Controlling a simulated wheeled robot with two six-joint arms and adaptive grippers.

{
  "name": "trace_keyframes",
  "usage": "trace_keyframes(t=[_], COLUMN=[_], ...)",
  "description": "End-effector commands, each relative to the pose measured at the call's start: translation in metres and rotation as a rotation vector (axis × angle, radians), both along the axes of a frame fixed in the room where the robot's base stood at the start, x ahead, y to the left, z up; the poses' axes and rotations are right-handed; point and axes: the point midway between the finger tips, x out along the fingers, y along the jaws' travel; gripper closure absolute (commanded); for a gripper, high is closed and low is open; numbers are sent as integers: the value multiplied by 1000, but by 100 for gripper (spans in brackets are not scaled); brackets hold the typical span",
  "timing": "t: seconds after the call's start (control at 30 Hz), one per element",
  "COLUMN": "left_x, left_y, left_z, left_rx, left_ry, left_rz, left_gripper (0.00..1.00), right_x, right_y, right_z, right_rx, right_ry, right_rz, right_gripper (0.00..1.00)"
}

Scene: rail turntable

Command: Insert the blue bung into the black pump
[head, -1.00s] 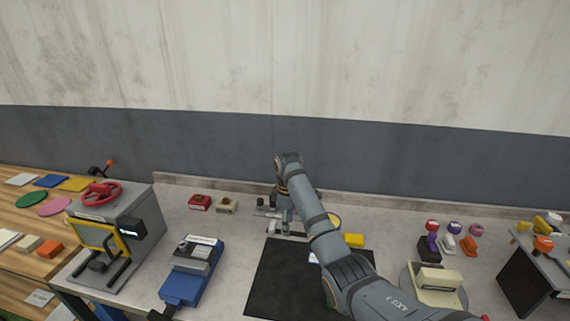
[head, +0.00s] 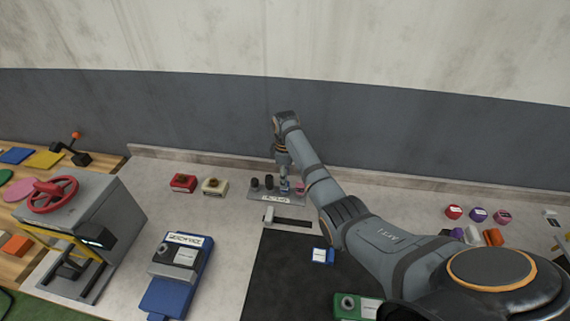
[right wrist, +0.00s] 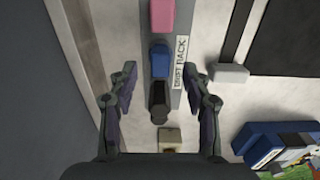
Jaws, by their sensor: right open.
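The blue bung (head: 285,186) stands in a grey rack (head: 262,197) at the back of the table. In the right wrist view it appears as a blue block (right wrist: 160,62) between a pink block (right wrist: 162,16) and a black one (right wrist: 159,102). My right gripper (head: 284,178) reaches down over the rack from above. In the right wrist view its fingers (right wrist: 160,75) are spread, one on each side of the rack near the blue bung, with gaps to it. I cannot pick out the black pump; my right arm hides part of the table. My left gripper is out of view.
Red (head: 183,182) and cream (head: 215,186) blocks stand left of the rack. A black mat (head: 280,285), a blue device (head: 185,262), a green device (head: 350,309) and a grey machine with a red wheel (head: 95,220) are nearer.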

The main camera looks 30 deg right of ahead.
Motion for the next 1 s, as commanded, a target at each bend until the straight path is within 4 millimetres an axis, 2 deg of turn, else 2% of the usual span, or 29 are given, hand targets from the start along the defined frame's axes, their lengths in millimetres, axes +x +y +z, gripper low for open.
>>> trace_keyframes(t=[0.1, 0.2, 0.4, 0.63, 0.97, 1.0], left_x=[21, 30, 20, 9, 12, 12], left_y=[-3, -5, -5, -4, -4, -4], left_z=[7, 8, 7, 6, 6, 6], left_rx=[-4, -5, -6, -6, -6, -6], left_ry=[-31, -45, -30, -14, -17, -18], left_rz=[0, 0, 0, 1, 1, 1], left_gripper=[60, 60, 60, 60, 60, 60], right_x=[-1, 0, 0, 0, 0, 0], right_y=[0, 0, 0, 0, 0, 0], right_z=[-22, -36, -49, -49, -49, -49], right_rx=[1, 0, 1, 0, 0, 0], right_ry=[4, 2, 1, 0, 0, 0], right_rz=[0, 0, 0, 0, 0, 0], right_gripper=[51, 51, 51, 52, 97, 72])
